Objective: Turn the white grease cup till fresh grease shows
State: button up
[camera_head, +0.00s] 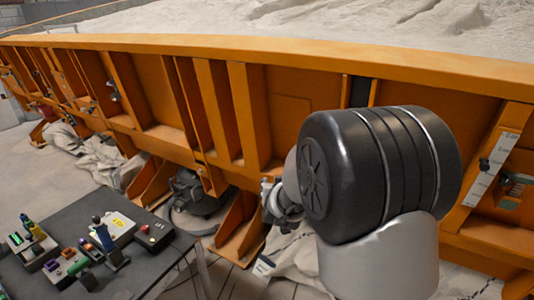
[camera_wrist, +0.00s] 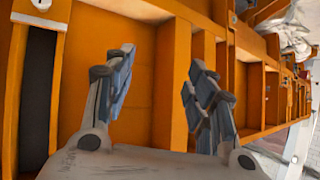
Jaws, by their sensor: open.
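I cannot make out a white grease cup for certain in either view. A small pale fitting with a dark centre (camera_wrist: 41,4) is cut off at the top left of the wrist view; I cannot tell what it is. My gripper (camera_wrist: 160,65) is open and empty, its two grey-blue fingers spread in front of the orange ribbed wall (camera_wrist: 170,95). In the head view only part of my gripper (camera_head: 268,192) shows, left of my dark arm joint, close to the wall. My arm hides part of the wall there.
The orange wall (camera_head: 300,52) holds a bed of pale sand (camera_head: 300,18). Grey cloth (camera_head: 95,155) lies at the wall's foot. A white scale strip (camera_head: 487,172) is at right.

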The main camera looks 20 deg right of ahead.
jog(key=s+d+f+m+h+p, duration=0.3)
jog(key=d+f+h, duration=0.85)
jog(key=d, duration=0.55)
jog(key=shift+g+y, duration=0.4)
jog(key=shift+y, duration=0.25)
jog(key=b+x, duration=0.1)
jog(key=x, duration=0.4)
jog(key=f+b+x, duration=0.1)
jog(key=x, duration=0.5)
jog(key=b+x, duration=0.1)
jog(key=x, duration=0.5)
jog(key=shift+w+a+f, duration=0.1)
jog(key=shift+f, duration=0.25)
jog(key=shift+c, duration=0.5)
jog(key=c, duration=1)
